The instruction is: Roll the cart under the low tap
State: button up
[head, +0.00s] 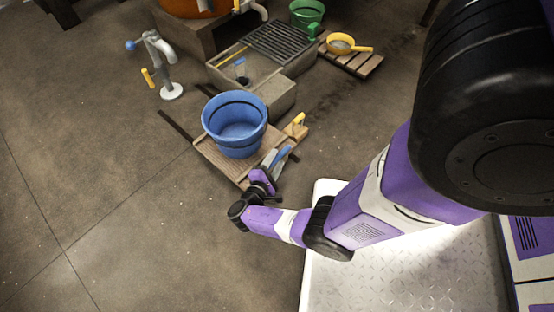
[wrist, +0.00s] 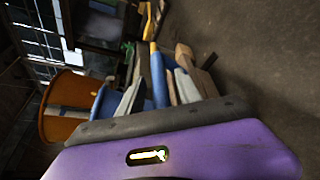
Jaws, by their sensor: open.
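The cart (head: 222,163) is a low wooden board on the floor, carrying a blue bucket (head: 235,122). A wooden block with a yellow peg (head: 298,121) sits by its right side. My gripper (head: 277,160) is at the cart's front right corner, open; whether it touches is unclear. In the wrist view its fingers (wrist: 158,92) point towards wooden and yellow parts, with the blue bucket (wrist: 98,103) behind, partly hidden. A grey tap (head: 255,9) projects from the orange barrel above the stone trough. A grey standpipe (head: 160,50) with a blue knob stands at the left.
Dark strips (head: 176,126) lie on the floor beside the cart. The stone trough (head: 275,92) with a grate stands behind it. The floor at left is clear.

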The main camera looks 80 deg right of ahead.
jog(key=shift+s+d+f, duration=0.15)
jog(key=shift+s+d, duration=0.05)
jog(key=shift+d, duration=0.4)
grip_shut()
dwell(1.1)
